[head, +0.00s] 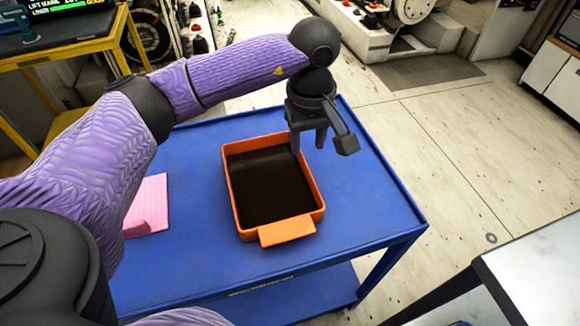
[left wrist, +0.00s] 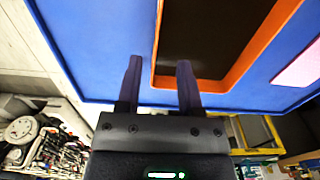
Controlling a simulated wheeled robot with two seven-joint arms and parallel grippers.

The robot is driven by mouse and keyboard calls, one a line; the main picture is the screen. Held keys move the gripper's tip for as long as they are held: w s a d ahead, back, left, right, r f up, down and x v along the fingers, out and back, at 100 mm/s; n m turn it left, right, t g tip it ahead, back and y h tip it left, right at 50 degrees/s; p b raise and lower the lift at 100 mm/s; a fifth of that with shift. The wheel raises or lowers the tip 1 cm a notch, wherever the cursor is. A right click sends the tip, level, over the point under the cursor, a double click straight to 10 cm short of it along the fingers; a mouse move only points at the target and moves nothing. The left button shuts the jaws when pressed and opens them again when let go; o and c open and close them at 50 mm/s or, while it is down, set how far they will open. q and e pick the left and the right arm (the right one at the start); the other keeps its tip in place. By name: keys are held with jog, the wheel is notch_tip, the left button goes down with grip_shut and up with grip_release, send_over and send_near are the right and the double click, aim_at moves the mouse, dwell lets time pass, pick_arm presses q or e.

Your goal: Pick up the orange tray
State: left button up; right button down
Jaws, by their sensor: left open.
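The orange tray (head: 229,190) sits on the blue cart top, with a dark inside and an orange tab handle (head: 287,231) at its near side. My left gripper (head: 308,147) points down at the tray's far right corner, open. One finger appears over the tray's inner side and the other outside it, over the blue top. In the left wrist view the tray's orange wall (left wrist: 240,70) runs between the fingers of the gripper (left wrist: 160,65). I cannot tell whether either finger touches the wall. My right gripper is not in view.
The blue cart (head: 370,205) has free top around the tray. A pink item (head: 147,205) lies at its left, partly behind my arm. A yellow-framed table (head: 75,48) stands at the back left. A grey-topped table (head: 535,268) is at the near right.

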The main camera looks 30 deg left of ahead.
aim_at(308, 170)
pick_arm(q)
jog(key=f+b, duration=0.2)
jog(key=f, duration=0.6)
jog(key=shift+d+b, duration=0.2)
jog(key=shift+b, duration=0.15)
grip_shut()
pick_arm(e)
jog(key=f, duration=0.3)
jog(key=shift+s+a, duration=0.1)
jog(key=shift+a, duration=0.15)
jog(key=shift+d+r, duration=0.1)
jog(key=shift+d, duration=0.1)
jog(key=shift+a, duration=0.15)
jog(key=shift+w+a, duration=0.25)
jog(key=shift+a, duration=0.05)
pick_arm(q)
jog(key=shift+r, duration=0.1)
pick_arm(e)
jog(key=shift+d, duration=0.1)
